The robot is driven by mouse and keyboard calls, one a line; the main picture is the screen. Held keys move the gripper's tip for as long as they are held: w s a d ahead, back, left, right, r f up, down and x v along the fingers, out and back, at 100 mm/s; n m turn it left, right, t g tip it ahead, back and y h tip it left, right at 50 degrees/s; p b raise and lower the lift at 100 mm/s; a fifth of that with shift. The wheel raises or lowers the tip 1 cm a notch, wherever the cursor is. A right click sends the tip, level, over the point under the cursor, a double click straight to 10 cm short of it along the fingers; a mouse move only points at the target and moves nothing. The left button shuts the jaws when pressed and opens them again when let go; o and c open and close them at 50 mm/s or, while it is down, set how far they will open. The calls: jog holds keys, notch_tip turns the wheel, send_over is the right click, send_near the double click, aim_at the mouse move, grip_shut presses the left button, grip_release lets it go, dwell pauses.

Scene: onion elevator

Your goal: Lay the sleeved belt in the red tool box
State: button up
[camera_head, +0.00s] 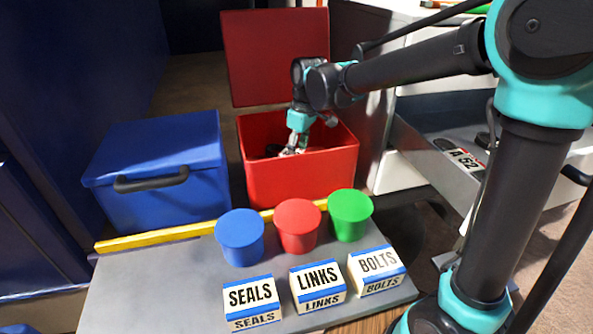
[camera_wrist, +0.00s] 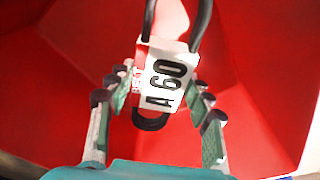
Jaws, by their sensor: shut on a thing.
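The red tool box (camera_head: 303,182) stands open behind the bench, its lid (camera_head: 275,55) raised at the back. My gripper (camera_head: 290,151) reaches down inside it. In the wrist view my gripper (camera_wrist: 155,95) is shut on the sleeved belt, a black loop in a white sleeve (camera_wrist: 165,80) marked A60. The black loop sticks out past both ends of the sleeve. The box's red walls (camera_wrist: 60,70) surround it in the wrist view. In the head view the belt is mostly hidden by the gripper and the box wall. I cannot tell whether it touches the box floor.
A closed blue box (camera_head: 160,160) stands left of the red one. In front are blue (camera_head: 240,237), red (camera_head: 297,225) and green (camera_head: 350,214) lidded tubs and label blocks for SEALS, LINKS and BOLTS. A grey tray (camera_head: 430,150) at right holds an A 62 sleeve (camera_head: 459,155).

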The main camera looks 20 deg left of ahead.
jog(key=shift+f, duration=3.2)
jog(key=shift+f, duration=0.1)
jog(key=o, duration=1.3)
jog(key=r, duration=0.4)
jog(key=d+r, duration=0.1)
jog(key=r, duration=0.7)
jog(key=shift+s+d, duration=0.25)
jog(key=shift+d, duration=0.15)
